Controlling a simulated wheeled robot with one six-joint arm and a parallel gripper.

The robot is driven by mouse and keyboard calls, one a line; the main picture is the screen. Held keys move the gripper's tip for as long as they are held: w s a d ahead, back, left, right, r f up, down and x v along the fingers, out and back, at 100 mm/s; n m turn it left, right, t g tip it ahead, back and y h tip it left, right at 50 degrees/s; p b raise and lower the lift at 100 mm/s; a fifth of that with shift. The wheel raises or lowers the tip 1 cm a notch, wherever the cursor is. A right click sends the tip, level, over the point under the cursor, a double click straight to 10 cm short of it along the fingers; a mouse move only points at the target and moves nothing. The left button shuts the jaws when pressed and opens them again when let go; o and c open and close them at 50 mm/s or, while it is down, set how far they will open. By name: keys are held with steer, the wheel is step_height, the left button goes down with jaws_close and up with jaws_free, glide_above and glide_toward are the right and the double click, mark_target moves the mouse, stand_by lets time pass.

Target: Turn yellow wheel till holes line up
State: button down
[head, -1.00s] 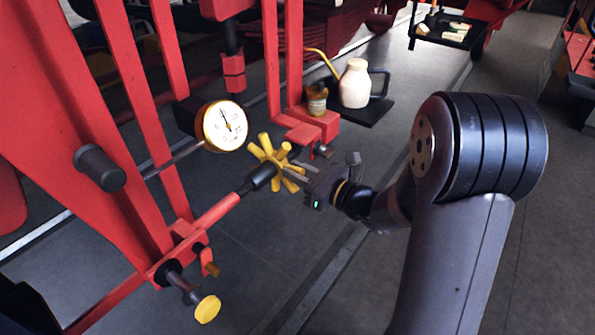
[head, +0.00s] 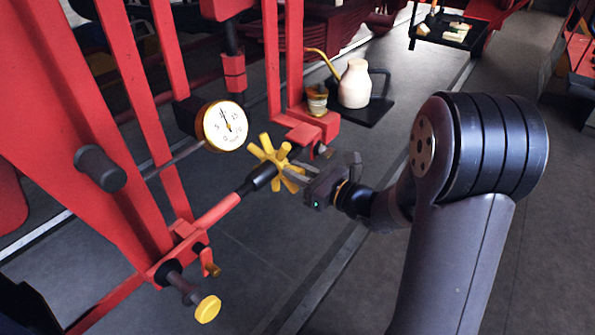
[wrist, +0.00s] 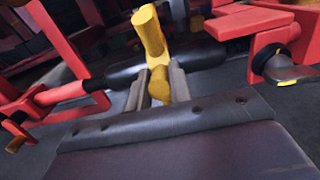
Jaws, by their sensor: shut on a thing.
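The yellow wheel (head: 272,157) has several stubby spokes around a hub and sits on a black shaft joined to a red rod (head: 215,212). My gripper (head: 297,174) reaches it from the right, with its fingers at a lower right spoke. In the wrist view the fingers (wrist: 159,88) are shut on a yellow spoke (wrist: 158,85) of the wheel, and another spoke (wrist: 149,32) rises above them. The holes are too small to make out in either view.
A white-faced gauge (head: 224,126) stands close behind the wheel. Red frame bars (head: 133,110) fill the left. A yellow-ended knob (head: 207,309) is below. A cream oil can (head: 355,84) and small jar (head: 317,99) stand behind.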

mark_target(297, 188)
steer(key=shift+f, duration=0.1)
stand_by(0.3)
steer(key=shift+s+f+b, duration=0.1)
steer(key=shift+f+b, duration=1.05)
steer(key=shift+f, duration=0.1)
steer(key=shift+f+b, duration=0.5)
steer(key=shift+f, duration=0.05)
steer(key=shift+w+a+f+b, duration=0.15)
steer(key=shift+f+b, duration=0.25)
steer(key=shift+w+a+f+b, duration=0.1)
steer(key=shift+f+b, duration=0.25)
steer(key=shift+f, duration=0.05)
steer(key=shift+a, duration=0.1)
steer(key=shift+w+a+f+b, duration=0.25)
steer(key=shift+a+f+b, duration=0.05)
steer(key=shift+f+b, duration=0.35)
steer(key=shift+w+a+f+b, duration=0.1)
steer(key=shift+b, duration=0.2)
